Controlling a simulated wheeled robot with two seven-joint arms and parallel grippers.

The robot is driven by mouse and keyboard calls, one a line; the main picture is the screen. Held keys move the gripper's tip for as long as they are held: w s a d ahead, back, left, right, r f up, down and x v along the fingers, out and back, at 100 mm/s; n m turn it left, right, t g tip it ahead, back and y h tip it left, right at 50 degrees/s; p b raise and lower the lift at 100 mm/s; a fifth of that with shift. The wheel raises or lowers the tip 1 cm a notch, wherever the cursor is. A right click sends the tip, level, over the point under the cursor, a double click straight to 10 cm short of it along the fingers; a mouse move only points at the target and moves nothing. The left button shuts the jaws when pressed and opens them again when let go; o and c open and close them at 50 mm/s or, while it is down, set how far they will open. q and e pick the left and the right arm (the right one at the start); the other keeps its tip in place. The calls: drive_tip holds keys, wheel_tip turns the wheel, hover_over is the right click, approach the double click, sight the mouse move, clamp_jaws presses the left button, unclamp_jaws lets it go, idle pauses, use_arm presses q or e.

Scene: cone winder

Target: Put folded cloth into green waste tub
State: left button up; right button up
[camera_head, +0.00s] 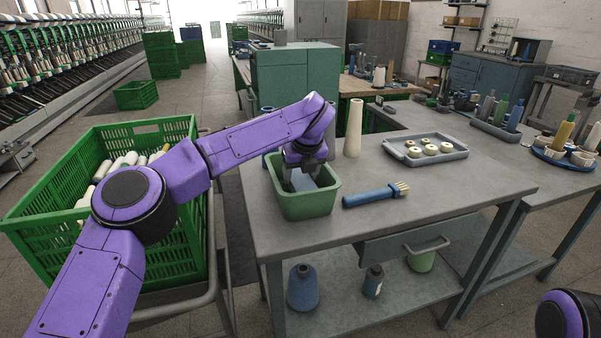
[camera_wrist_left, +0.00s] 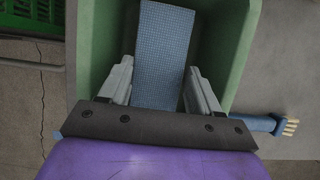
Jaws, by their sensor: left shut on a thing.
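The green waste tub (camera_head: 305,205) stands at the near left corner of the grey worktable. My left gripper (camera_head: 303,172) points down into its mouth and is shut on the blue folded cloth (camera_head: 302,183). In the left wrist view the checked blue cloth (camera_wrist_left: 162,55) sits between the two fingers of the gripper (camera_wrist_left: 160,88), inside the outline of the green tub (camera_wrist_left: 90,45). The cloth's lower end and whether it touches the tub floor cannot be told. My right gripper is out of view; only part of my right arm shows at lower right.
A blue brush (camera_head: 375,196) lies just right of the tub. A pale cone (camera_head: 354,128) stands behind it, and a grey tray (camera_head: 425,155) holds several small rolls. A green crate (camera_head: 165,265) of bobbins is at left. Bare tabletop lies in front of the tray.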

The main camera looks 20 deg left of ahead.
use_arm(q)
drive_tip(key=shift+s+d, duration=0.1)
drive_tip(key=shift+f+b, duration=0.45)
drive_tip(key=shift+f, duration=0.05)
drive_tip(key=o, duration=1)
drive_tip(key=shift+o, duration=0.2)
drive_tip(key=shift+r, duration=0.1)
drive_tip(key=shift+r+p, duration=0.35)
drive_tip(key=v, duration=1.2)
drive_tip(key=shift+r, duration=0.2)
